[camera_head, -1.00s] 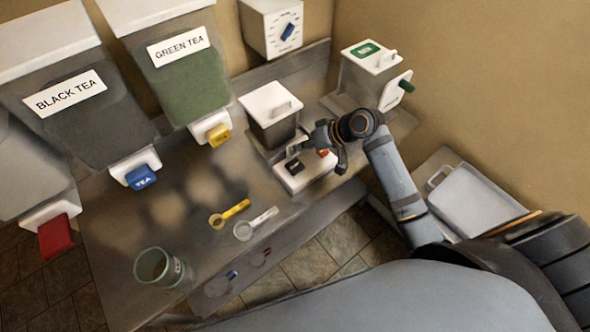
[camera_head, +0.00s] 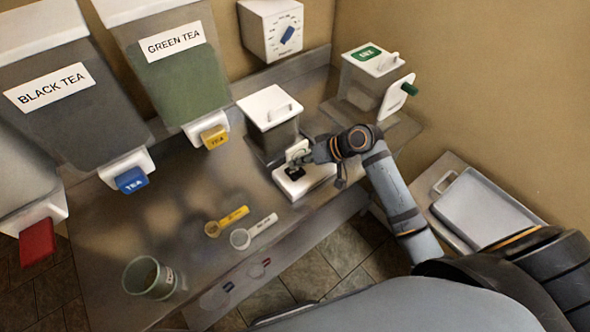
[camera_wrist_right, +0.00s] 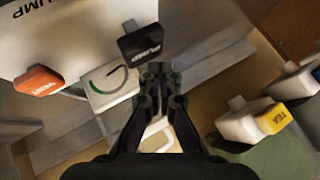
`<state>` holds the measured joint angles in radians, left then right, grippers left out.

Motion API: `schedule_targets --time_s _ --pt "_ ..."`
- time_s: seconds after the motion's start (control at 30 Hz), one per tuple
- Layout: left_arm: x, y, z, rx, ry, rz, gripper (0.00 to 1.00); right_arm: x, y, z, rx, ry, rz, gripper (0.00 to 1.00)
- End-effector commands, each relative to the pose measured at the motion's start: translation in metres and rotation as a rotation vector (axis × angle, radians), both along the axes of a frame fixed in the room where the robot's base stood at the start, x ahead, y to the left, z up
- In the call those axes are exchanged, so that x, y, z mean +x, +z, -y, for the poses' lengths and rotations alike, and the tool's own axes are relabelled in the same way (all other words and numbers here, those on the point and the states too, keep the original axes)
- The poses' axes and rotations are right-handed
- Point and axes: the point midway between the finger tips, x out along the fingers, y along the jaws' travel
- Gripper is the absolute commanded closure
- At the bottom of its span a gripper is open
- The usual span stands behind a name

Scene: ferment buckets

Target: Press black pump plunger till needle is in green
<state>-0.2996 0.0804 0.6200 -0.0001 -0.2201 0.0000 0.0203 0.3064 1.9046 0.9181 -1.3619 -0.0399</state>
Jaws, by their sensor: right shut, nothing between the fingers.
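The white pump unit (camera_head: 312,186) stands on the counter in front of a lidded bucket. In the right wrist view its white housing (camera_wrist_right: 62,32) carries the black pump plunger (camera_wrist_right: 140,45) and an orange vent button (camera_wrist_right: 38,82). The gauge (camera_wrist_right: 110,84) has a green arc at its left; the needle is too small to read surely. My right gripper (camera_wrist_right: 160,72) is shut and empty, its fingertips close to the plunger; I cannot tell whether they touch. In the head view the right gripper (camera_head: 297,163) is over the unit and hides part of it.
The lidded bucket (camera_head: 270,122) is close behind the unit. Black tea (camera_head: 75,120) and green tea (camera_head: 185,88) dispensers stand left. Yellow (camera_head: 228,220) and white (camera_head: 255,231) scoops and a glass (camera_head: 150,278) lie or stand near the counter's front. A wall dial (camera_head: 280,32) is above.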

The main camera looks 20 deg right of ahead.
Motion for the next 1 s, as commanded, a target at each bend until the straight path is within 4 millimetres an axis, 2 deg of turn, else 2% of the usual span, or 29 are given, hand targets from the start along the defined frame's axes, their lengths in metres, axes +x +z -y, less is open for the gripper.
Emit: schedule_targets --time_s 0.77,1.0 --pt "-0.0002 -0.0001 0.0003 0.000 0.000 0.000 0.60 0.0000 -0.0005 0.0001 0.000 0.000 0.000 1.00" --pt "-0.0002 -0.0008 0.0003 0.000 0.000 0.000 0.60 -0.0001 -0.0081 0.0000 0.001 -0.001 -0.001 1.00"
